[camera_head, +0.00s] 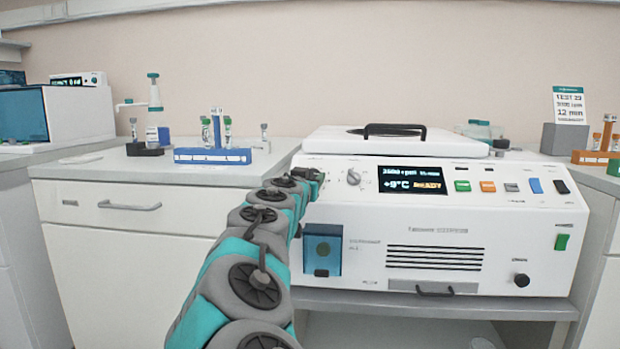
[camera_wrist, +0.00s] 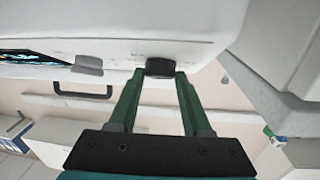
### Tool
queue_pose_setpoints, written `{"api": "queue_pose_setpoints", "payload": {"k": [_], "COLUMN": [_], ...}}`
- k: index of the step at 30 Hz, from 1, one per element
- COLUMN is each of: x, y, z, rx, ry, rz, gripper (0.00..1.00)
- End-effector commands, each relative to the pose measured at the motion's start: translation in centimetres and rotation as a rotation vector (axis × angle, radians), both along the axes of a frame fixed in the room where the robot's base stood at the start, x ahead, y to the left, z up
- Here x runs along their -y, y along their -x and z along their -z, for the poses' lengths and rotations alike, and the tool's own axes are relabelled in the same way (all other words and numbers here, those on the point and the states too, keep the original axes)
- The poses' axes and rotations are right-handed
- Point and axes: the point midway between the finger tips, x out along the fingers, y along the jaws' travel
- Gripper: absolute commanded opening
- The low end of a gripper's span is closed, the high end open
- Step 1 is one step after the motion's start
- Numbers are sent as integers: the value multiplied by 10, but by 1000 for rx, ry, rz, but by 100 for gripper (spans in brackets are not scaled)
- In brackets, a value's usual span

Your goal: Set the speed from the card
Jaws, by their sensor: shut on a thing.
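The centrifuge (camera_head: 460,225) has a display (camera_head: 412,180) with small figures, roughly "3500 rpm" with a blurred time, and "+9°C READY". The card (camera_head: 568,104) at the right reads "TEST 29", a blurred rpm line and "12 min". A light grey knob (camera_head: 353,177) stands left of the display; it also shows in the wrist view (camera_wrist: 88,65). My gripper (camera_head: 314,178) is at the panel's left end. In the wrist view its green fingers (camera_wrist: 159,72) are shut on a dark knob (camera_wrist: 160,67), which my gripper hides in the head view.
Several coloured buttons (camera_head: 487,186) line the panel right of the display. The closed lid has a black handle (camera_head: 394,131). A blue tube rack (camera_head: 212,156) stands on the left bench, an orange rack (camera_head: 592,157) at the right. A grey block (camera_head: 565,138) stands below the card.

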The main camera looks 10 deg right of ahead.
Motion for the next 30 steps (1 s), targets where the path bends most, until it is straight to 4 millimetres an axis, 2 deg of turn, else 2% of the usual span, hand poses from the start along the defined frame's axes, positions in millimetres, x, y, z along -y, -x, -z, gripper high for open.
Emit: {"api": "queue_pose_setpoints", "payload": {"k": [1,3,16,30], "x": [0,0,4,10], "y": [0,0,2,2], "z": [0,0,2,-6], "rx": [0,0,-13,-78], "ry": [0,0,35,222], "rz": [0,0,-53,-344], "gripper": [8,0,0,0]}}
